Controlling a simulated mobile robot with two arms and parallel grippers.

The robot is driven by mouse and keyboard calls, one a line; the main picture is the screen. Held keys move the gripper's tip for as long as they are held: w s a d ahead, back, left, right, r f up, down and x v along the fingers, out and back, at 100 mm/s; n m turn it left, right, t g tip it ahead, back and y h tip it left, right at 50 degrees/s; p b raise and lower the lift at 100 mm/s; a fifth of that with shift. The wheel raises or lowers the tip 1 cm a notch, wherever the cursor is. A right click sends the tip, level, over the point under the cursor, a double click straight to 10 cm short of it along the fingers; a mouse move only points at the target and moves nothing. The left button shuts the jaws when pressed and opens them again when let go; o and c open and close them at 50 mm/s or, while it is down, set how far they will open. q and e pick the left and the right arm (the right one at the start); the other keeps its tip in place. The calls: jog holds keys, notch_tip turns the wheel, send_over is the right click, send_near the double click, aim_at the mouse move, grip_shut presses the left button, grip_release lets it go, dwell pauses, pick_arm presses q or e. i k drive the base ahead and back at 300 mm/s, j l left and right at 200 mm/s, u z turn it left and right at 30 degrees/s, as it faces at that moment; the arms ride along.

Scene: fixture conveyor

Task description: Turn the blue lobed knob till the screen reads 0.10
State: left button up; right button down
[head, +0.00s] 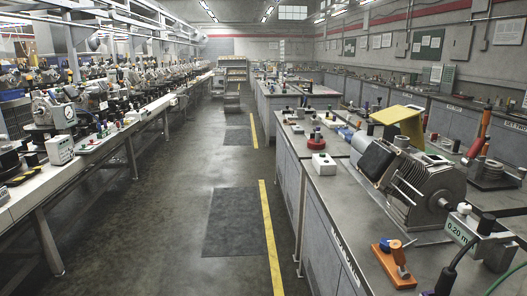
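A small light-coloured box with a screen (461,232) is at the lower right, on the near end of the right-hand bench. Neither of my grippers is in view.
The grey finned machine (425,190) fills much of the right bench (335,200). An orange block (394,265) sits at its near edge, with black cables beside it. A long left bench (105,150) is crowded. The aisle floor (180,215) between is clear.

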aim_at(386, 246)
jog(key=z, duration=1.25)
